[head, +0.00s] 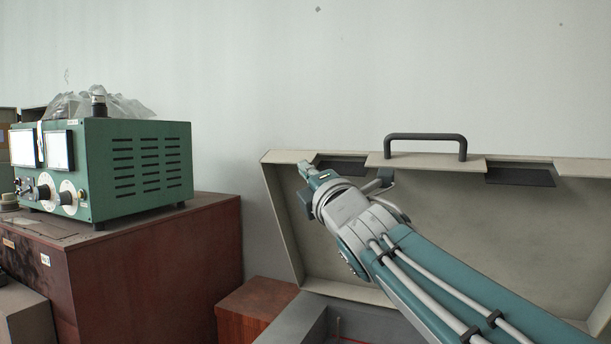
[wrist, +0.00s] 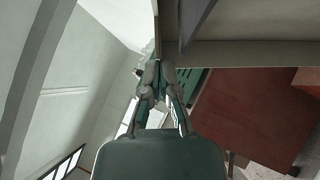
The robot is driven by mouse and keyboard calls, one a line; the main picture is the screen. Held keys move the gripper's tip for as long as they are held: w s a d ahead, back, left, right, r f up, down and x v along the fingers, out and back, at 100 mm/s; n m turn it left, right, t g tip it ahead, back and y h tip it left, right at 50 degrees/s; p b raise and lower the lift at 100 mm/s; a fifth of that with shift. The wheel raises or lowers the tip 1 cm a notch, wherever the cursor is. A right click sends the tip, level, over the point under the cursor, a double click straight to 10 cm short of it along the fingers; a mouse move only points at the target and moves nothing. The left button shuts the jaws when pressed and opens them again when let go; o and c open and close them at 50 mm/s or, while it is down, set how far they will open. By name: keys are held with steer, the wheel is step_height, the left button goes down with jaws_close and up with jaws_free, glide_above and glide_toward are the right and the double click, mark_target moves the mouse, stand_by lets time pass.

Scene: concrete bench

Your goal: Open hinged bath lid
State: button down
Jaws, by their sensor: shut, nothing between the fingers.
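The bath lid (head: 500,235) stands raised in the head view, with its pale hollow inner side facing me. A dark handle (head: 425,137) is on its top edge. The grey bath (head: 320,322) shows below it at the bottom, partly open to view; my arm hides part of both. My gripper (head: 306,168) is shut and empty at the lid's upper left inner corner. I cannot tell whether it touches the lid. In the wrist view, the closed fingers (wrist: 163,78) are beside a pale panel edge (wrist: 250,54), likely the lid's.
A green instrument box (head: 140,165) with dials stands on a red-brown cabinet (head: 160,260) at the left. The cabinet also shows in the wrist view (wrist: 245,115). A plain pale wall (head: 240,70) is behind the lid. The space above the lid is free.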

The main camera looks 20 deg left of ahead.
mark_target(321, 157)
steer(key=w+r, duration=0.1)
steer(key=w, duration=0.1)
steer(key=w+r, duration=0.1)
steer(key=w, duration=0.1)
steer(key=w+r, duration=0.2)
steer(key=shift+w+d, duration=0.2)
steer(key=shift+w, duration=0.1)
steer(key=shift+w+d+r, duration=0.1)
steer(key=shift+w+r, duration=0.1)
steer(key=shift+w, duration=0.25)
steer(key=shift+w+d+r, duration=0.1)
steer(key=shift+w+r, duration=0.05)
steer(key=shift+w, duration=0.25)
